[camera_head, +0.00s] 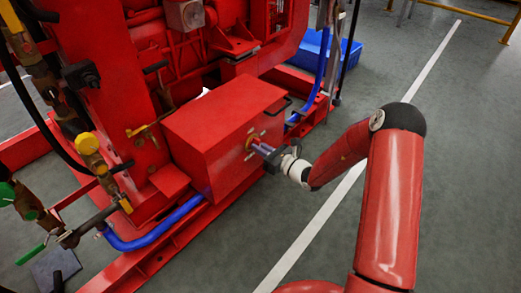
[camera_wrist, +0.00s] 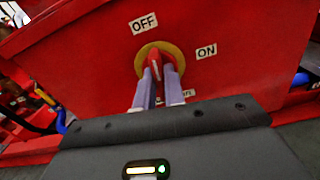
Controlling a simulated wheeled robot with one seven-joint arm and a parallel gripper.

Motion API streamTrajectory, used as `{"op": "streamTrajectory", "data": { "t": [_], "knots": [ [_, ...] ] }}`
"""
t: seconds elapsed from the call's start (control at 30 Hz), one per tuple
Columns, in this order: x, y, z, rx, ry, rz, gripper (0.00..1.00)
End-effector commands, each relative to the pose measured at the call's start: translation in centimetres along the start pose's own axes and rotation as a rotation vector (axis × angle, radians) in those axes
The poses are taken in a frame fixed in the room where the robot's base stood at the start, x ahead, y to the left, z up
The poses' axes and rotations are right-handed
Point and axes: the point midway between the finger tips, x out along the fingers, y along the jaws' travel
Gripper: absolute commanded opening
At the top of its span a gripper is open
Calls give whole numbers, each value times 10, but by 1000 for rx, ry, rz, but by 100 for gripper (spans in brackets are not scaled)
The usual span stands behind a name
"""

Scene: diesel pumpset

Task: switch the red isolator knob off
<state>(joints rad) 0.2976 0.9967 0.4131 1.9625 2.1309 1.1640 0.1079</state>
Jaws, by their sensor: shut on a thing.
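The red isolator knob (camera_wrist: 154,62) sits on a round yellow plate (camera_wrist: 143,70) on the front of a red box. An OFF label (camera_wrist: 144,23) is above the knob and an ON label (camera_wrist: 206,51) is to its right. In the wrist view the knob's handle stands roughly upright, with its upper end below the OFF label. My gripper (camera_wrist: 161,74) is shut on the knob, a finger at either side of its lower part. In the head view my gripper (camera_head: 264,149) reaches the box face from the right, and the knob itself is mostly hidden.
The red box (camera_head: 215,118) is mounted on the red pumpset frame. Blue hoses (camera_head: 155,238) run along its base. Yellow-handled valves and pipes (camera_head: 88,145) stand at the left. A blue crate (camera_head: 325,52) lies behind. The grey floor at the right is clear.

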Motion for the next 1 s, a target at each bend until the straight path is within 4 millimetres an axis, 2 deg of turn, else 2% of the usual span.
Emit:
{"op": "streamTrajectory", "data": {
  "t": [0.27,0.7,0.73,0.87,1.0],
  "knots": [
    [-1,0,-2,-67,4,0,0],
    [-1,0,-2,-74,5,0,0],
    [-1,0,-2,-74,5,0,14],
    [-1,0,-2,-75,4,0,30],
    [-1,0,-1,-75,2,0,33]
  ]
}}
